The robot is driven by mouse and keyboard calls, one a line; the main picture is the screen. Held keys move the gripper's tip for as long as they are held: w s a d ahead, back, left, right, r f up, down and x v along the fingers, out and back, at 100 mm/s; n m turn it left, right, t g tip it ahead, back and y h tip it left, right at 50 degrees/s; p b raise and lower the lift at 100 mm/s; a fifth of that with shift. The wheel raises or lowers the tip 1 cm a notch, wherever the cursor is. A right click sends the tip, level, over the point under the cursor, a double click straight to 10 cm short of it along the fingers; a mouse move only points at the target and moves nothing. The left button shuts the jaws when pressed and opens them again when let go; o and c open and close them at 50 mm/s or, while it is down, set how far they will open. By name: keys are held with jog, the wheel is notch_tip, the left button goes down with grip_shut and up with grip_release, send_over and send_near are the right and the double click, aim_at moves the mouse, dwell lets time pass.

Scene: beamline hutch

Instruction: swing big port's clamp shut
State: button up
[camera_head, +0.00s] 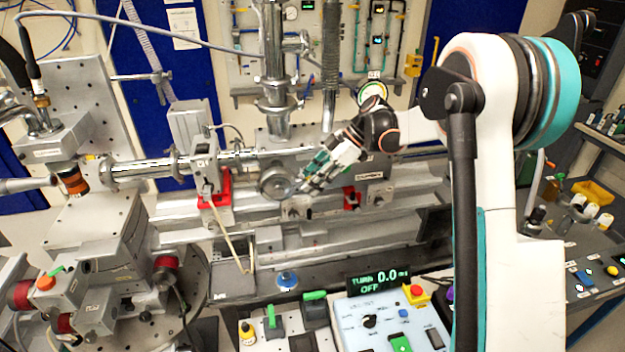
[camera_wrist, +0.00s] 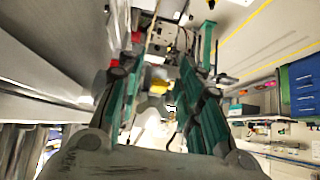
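A round metal port (camera_head: 277,182) with a wide flange faces forward on the steel beam pipe in the middle of the head view. I take it for the big port. Its clamp cannot be made out clearly at this size. My gripper (camera_head: 308,181) comes in from the upper right, with its teal-padded fingers just right of the port's rim. I cannot tell whether they touch it. In the wrist view my gripper (camera_wrist: 165,62) has its two fingers well apart, with nothing seen held between them. The port is not clearly identifiable in the wrist view.
Red brackets (camera_head: 221,187) stand left of the port. A vertical steel column (camera_head: 273,70) rises behind it. A shelf with a yellow bin (camera_head: 594,192) is at right.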

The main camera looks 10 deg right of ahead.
jog(key=v, duration=1.2)
dwell(0.3)
jog(key=s+a+f+m+t+h+b, duration=0.25)
jog(key=s+m+b, duration=0.35)
jog(key=s, duration=0.6)
jog(key=s+a+f+m+t+h+b, duration=0.2)
jog(key=s+a+f+m+h+b, duration=0.2)
jog(key=s+m, duration=0.55)
jog(key=s+d+f+m+t+h+b, duration=0.2)
jog(key=s+f+b, duration=0.1)
jog(key=s+f, duration=0.6)
jog(key=s, duration=0.3)
jog(key=shift+s+d+t+b, duration=0.15)
jog(key=shift+d+t+b, duration=0.2)
jog(key=shift+b, duration=0.05)
jog(key=shift+m, duration=0.25)
